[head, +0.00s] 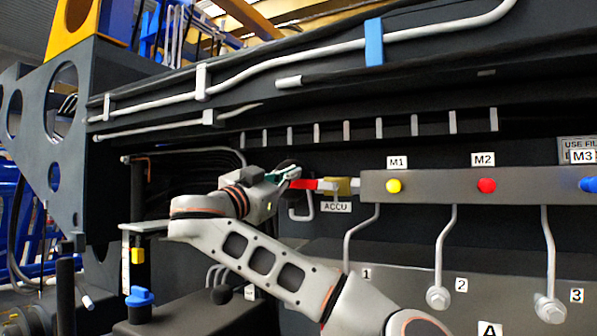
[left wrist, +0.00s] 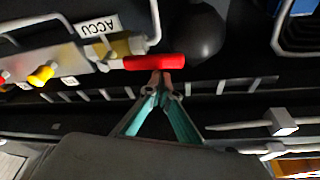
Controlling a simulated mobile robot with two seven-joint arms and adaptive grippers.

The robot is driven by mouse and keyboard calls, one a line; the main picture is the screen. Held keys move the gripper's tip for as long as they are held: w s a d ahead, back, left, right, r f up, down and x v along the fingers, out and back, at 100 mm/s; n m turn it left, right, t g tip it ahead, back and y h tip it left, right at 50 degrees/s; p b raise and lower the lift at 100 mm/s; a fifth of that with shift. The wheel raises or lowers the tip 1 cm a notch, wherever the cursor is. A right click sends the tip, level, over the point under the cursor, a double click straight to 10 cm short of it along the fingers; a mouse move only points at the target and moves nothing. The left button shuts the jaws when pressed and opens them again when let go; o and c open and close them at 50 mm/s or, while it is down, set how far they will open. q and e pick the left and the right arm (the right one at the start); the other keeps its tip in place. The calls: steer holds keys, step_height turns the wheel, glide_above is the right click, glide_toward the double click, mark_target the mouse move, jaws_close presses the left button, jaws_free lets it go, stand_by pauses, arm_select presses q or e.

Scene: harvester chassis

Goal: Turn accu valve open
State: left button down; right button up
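The accu valve has a yellow body (head: 343,187) above the ACCU label (head: 336,207), at the left end of a dark grey manifold bar. Its red handle (head: 303,184) sticks out level to the left. In the left wrist view, the red handle (left wrist: 154,62) lies crosswise beside the yellow body (left wrist: 122,46). My left gripper (head: 291,174) is at the handle. In the left wrist view its teal fingers (left wrist: 162,80) converge and their tips are together at the handle's edge. I cannot tell whether they touch it; no handle shows between them. My right gripper is not in view.
The manifold bar (head: 440,187) carries a yellow knob (head: 393,186), a red knob (head: 486,185) and a blue knob (head: 589,185). Grey pipes run below it. A dark ball (left wrist: 197,32) sits close to the handle's free end. A ledge with several short tabs (head: 346,131) runs above.

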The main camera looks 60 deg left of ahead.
arm_select(q)
steer(key=shift+a+f, duration=0.15)
steer(key=shift+f, duration=0.45)
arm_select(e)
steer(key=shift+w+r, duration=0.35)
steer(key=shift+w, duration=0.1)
arm_select(q)
steer(key=shift+f, duration=0.1)
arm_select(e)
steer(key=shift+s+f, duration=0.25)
